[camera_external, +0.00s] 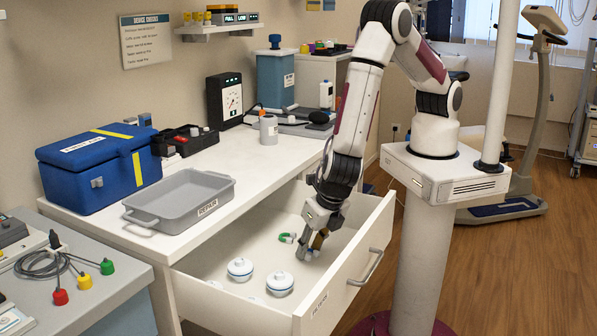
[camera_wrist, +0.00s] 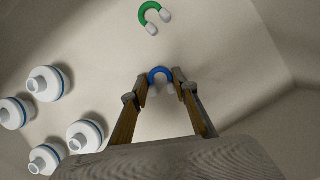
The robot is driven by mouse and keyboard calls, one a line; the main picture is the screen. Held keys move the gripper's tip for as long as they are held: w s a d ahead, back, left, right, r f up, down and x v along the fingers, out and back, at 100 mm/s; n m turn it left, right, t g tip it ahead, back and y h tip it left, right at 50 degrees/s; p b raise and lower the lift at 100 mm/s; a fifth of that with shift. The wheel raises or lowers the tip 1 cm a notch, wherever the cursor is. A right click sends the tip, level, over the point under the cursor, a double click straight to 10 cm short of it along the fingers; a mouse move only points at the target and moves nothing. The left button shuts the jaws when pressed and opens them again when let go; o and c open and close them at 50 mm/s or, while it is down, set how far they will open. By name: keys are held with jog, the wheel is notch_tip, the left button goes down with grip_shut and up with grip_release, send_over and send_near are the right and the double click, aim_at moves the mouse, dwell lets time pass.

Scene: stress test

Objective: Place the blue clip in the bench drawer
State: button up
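The blue clip (camera_wrist: 158,72) is a small horseshoe shape with a blue arc and pale ends, seen between my fingertips in the wrist view. My gripper (camera_external: 311,246) points down inside the open bench drawer (camera_external: 345,262), low over its floor. In the wrist view my gripper (camera_wrist: 160,82) has a finger against each side of the clip and looks closed on it. The clip is low, at or just above the drawer floor; I cannot tell whether it touches. In the external view my fingers hide it.
A green clip (camera_external: 287,238) lies in the drawer beside my gripper. Several white round pots, including one (camera_external: 240,268), stand in the drawer's left part. The drawer's front panel (camera_external: 352,262) and side walls surround my gripper. A grey tray (camera_external: 180,200) sits on the bench above.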

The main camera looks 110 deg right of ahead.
jog(key=o, duration=0.4)
jog(key=shift+r, duration=0.2)
jog(key=v, duration=1.2)
jog(key=shift+f, duration=0.1)
dwell(0.7)
